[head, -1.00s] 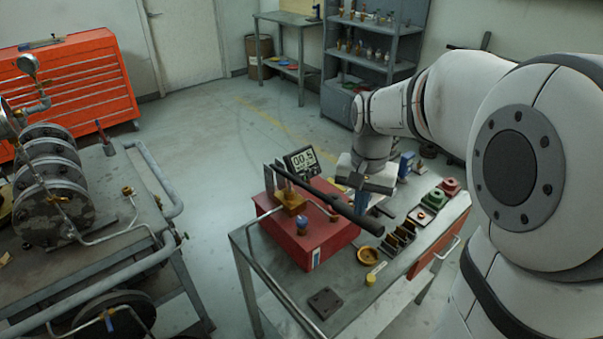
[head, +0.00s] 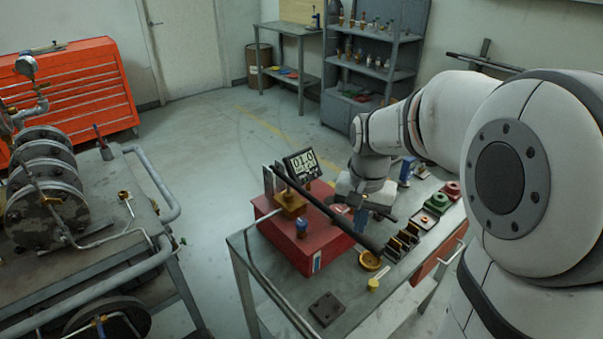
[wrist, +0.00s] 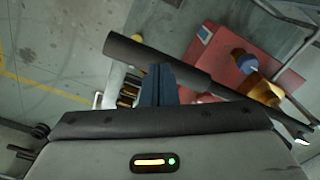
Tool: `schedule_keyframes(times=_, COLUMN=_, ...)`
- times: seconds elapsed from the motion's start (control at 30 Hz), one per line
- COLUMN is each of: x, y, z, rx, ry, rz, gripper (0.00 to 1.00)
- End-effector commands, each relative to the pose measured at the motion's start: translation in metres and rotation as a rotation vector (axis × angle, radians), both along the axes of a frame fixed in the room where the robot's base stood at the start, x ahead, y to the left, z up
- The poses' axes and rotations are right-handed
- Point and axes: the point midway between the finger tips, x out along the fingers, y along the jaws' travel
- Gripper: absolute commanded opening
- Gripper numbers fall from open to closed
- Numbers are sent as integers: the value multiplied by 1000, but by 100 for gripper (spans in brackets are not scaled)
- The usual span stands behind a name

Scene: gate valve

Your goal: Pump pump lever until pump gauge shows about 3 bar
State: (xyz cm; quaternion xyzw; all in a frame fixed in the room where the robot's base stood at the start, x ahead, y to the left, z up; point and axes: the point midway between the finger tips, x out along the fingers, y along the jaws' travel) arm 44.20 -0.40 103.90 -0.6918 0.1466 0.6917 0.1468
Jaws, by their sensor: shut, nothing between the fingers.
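The pump is a red box (head: 318,247) on the grey bench, with a brass block (head: 290,205) on top. The black pump lever (head: 330,215) slopes from this block down to the right, its thick grip end near the bench. The pump gauge (head: 301,163) is a dark digital display behind the lever; it seems to read 01.0. My gripper (head: 361,218) is shut and empty beside the lever's outer half. In the wrist view its fingertips (wrist: 158,70) meet the edge of the lever's thick grip (wrist: 160,58); whether they touch it I cannot tell.
Brass ring (head: 370,260), yellow-capped item (head: 373,285) and dark plate (head: 327,308) lie on the bench near the lever's end. Dark blocks (head: 402,244) and a green part (head: 437,202) stand to the right. A pipework cart (head: 115,262) stands at left; floor between is clear.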

Motion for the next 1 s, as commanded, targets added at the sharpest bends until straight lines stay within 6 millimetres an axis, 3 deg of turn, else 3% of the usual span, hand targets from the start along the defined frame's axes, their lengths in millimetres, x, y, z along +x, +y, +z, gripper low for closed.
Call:
schedule_keyframes(times=0.17, x=0, y=0, z=11, rx=0, ry=-1, rz=0, gripper=0)
schedule_keyframes(times=0.5, x=0, y=0, z=72, rx=0, ry=-1, rz=0, gripper=0)
schedule_keyframes(times=1.0, x=0, y=0, z=69, rx=0, ry=0, rz=-1, gripper=0)
